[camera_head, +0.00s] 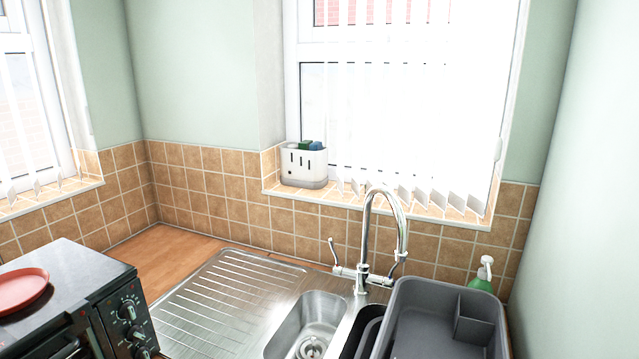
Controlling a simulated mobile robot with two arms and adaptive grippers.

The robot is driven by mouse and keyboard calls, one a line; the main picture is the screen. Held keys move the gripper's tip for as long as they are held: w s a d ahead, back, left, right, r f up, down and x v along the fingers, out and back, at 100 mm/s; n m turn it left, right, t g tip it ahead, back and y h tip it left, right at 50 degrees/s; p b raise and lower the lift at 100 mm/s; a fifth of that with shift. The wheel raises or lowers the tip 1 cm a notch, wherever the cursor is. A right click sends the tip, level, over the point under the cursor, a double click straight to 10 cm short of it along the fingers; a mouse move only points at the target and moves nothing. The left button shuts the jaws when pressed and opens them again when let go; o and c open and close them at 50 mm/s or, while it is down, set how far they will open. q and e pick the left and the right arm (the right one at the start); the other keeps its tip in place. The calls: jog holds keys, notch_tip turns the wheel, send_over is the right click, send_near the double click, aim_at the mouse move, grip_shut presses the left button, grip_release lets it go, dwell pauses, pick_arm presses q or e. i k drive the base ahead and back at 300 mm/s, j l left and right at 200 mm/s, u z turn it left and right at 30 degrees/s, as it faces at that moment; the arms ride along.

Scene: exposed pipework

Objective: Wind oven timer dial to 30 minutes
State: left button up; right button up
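A black countertop oven (70,262) stands at the lower left, partly cut off by the frame edge. Its control panel (124,318) faces right and toward me, with several dark round dials in a column. The top dial (128,310) shows most clearly; another dial (136,333) sits just below it, and the lowest is at the frame's bottom edge. The dial markings are too small to read, so I cannot tell which is the timer. Neither of my grippers is in view.
A red plate (22,290) lies on the oven. Right of the oven are a steel drainboard (225,295), sink basin (308,325), tall tap (372,235), grey dish rack (420,320) and green soap bottle (484,275). Bare wooden counter (165,258) lies behind the oven.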

aim_at(126, 310)
jog(key=u, duration=1.65)
